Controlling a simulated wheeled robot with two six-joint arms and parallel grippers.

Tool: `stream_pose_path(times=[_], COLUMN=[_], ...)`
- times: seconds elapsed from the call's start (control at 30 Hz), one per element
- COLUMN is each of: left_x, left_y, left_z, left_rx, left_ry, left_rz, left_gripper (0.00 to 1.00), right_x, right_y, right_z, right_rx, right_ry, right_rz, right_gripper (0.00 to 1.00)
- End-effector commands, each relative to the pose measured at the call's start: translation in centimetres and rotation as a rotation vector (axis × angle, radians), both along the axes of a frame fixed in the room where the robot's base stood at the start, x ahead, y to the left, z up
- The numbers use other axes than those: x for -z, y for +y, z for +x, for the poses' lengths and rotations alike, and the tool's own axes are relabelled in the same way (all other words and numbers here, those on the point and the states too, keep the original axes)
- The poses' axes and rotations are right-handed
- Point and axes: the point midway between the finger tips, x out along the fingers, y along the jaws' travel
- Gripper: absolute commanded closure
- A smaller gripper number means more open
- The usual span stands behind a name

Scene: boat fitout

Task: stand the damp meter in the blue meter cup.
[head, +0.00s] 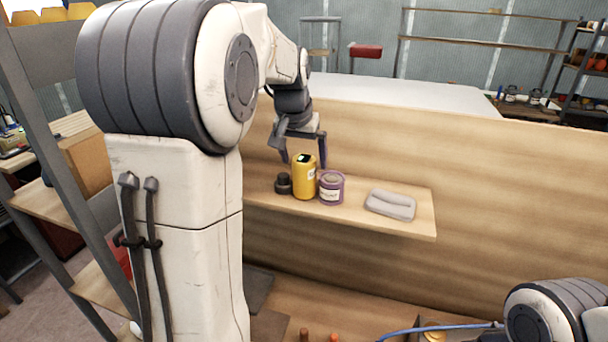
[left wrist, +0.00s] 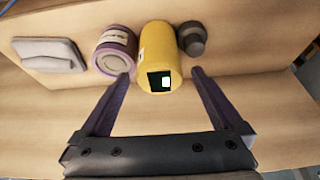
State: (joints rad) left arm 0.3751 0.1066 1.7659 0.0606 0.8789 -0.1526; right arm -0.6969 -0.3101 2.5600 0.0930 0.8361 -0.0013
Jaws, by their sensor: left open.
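The damp meter appears to be the yellow cylinder (head: 304,179) with a dark screen on its top end, standing upright on a wooden shelf; it also shows in the left wrist view (left wrist: 158,50). My left gripper (head: 304,161) is open, at the meter's upper end. In the left wrist view its fingers (left wrist: 161,76) are spread to either side of the meter's screen end, with gaps visible. I see no blue meter cup in either view. My right gripper is not in view; only part of that arm shows at the lower right.
A purple labelled tin (head: 331,188) stands close beside the meter on the right, and a small dark knobbed object (head: 283,184) on the left. A grey moulded piece (head: 390,204) lies further right on the shelf (head: 420,227). A blue cable (head: 440,326) runs below.

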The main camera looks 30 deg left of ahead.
Motion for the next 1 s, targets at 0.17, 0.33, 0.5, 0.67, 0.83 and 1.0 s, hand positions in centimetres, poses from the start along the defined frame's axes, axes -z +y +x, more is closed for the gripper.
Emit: stream_pose_path(times=[0.17,0.33,0.5,0.67,0.83,1.0], left_x=[0.0,0.0,-0.1,-0.1,-0.8,-2.9], left_y=[0.0,0.0,0.0,0.0,0.0,0.0], left_z=[0.0,0.0,0.0,0.0,0.1,0.1], left_rx=[0.000,0.000,0.000,0.000,0.000,0.000], left_ry=[0.000,0.000,-0.001,-0.001,-0.003,-0.006], left_rz=[0.000,0.000,0.000,0.000,0.001,0.001], left_gripper=[0.23,0.88,1.00,1.00,1.00,1.00], right_x=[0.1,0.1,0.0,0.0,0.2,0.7], right_y=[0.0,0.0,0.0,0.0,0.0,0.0], right_z=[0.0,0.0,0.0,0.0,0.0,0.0], right_rx=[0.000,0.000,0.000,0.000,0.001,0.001], right_ry=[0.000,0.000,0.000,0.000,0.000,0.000], right_rz=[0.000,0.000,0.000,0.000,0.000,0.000], right_gripper=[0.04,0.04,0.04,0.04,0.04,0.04])
